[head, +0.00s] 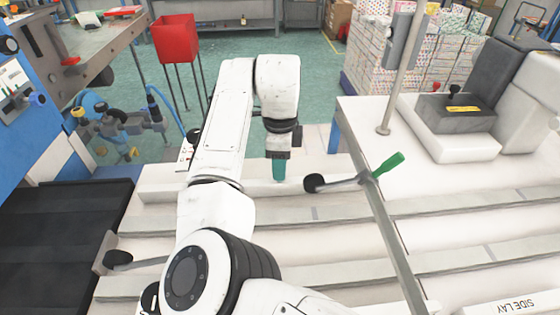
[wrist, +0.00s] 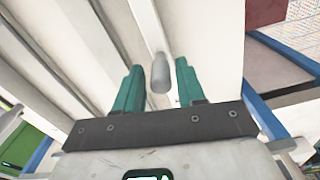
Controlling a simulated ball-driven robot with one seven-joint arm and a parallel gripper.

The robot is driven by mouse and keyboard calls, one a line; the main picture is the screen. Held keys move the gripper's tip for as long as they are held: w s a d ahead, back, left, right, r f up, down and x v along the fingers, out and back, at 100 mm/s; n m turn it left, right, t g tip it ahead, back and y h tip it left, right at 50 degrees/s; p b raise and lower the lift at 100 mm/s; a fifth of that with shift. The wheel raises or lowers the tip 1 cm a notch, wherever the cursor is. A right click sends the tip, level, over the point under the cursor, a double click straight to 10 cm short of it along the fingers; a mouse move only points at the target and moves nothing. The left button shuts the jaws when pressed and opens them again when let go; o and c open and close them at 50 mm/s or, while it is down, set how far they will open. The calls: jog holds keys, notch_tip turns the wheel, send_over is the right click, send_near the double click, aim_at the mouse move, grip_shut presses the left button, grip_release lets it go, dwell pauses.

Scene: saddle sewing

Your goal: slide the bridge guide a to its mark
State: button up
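My gripper (head: 279,168) has teal fingers and points down over the pale slatted table. In the wrist view its fingers (wrist: 158,90) are open and apart, with a grey rounded knob (wrist: 160,73) showing between them. I cannot tell whether they touch it. In the head view a black knob (head: 314,183) on a grey rod stands just right of my fingertips; the rod runs to a green handle (head: 386,166) at a long rail. Another black knob (head: 118,258) on a rod sits at the left front. No label shows which is bridge guide a, and no mark is clear.
A long grey rail (head: 383,215) crosses the slats on the right. A pole (head: 393,90) and a grey block with a yellow label (head: 455,112) stand at the back right. A dark ribbed belt (head: 60,235) lies left. A red bin (head: 174,38) stands beyond the table.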

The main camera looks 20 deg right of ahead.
jog(key=shift+o, duration=0.7)
notch_tip(320, 180, up, 11)
jog(key=shift+f, duration=0.15)
dwell(0.3)
